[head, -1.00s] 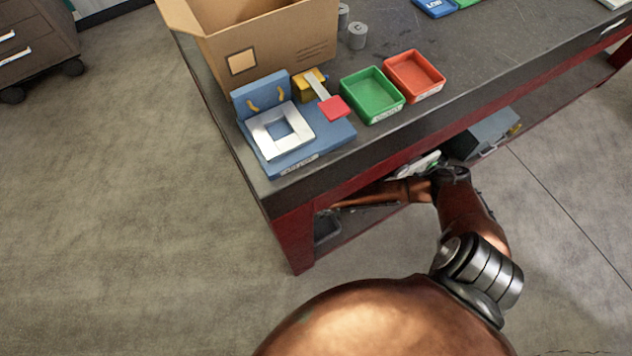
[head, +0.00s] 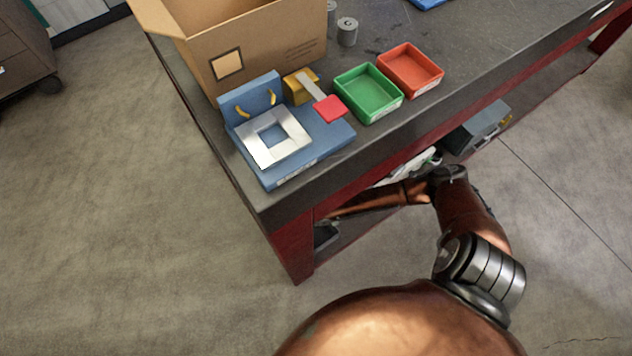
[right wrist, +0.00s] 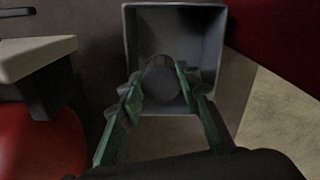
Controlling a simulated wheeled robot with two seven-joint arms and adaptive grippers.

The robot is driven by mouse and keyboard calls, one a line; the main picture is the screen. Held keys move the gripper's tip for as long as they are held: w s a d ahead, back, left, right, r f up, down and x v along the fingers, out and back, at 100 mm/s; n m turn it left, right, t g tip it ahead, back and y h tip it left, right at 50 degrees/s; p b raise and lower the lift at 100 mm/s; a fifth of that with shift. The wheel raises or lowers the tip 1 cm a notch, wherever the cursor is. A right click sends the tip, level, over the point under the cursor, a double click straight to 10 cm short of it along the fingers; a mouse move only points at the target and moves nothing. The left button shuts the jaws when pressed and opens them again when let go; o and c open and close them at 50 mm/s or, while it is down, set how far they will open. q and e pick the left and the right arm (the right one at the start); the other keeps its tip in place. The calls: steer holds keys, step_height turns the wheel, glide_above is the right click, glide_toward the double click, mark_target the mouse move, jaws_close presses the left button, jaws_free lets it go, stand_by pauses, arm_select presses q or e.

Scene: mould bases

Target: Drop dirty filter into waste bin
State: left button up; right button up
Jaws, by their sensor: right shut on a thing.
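In the right wrist view my right gripper (right wrist: 157,92) has its green fingers around a dark, round filter (right wrist: 160,70), held between the tips. The filter is in front of the open mouth of a grey, square waste bin (right wrist: 214,30); the dim light hides whether it touches the bin. In the head view a dark bin (head: 326,236) shows partly beneath the workbench, beside its front leg. My right arm reaches under the bench there, and its gripper is hidden. My left gripper is in neither view.
The workbench (head: 200,110) carries a cardboard box (head: 270,58), a blue fixture with a metal square frame (head: 272,137), a green tray (head: 368,92) and a red tray (head: 411,70). A grey box (head: 477,128) sits under the bench. A red rounded object (right wrist: 40,140) shows at wrist-view left.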

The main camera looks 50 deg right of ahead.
steer(key=o, duration=1.2)
steer(key=shift+o, duration=0.2)
step_height(320, 180, up, 12)
steer(key=shift+a, duration=0.1)
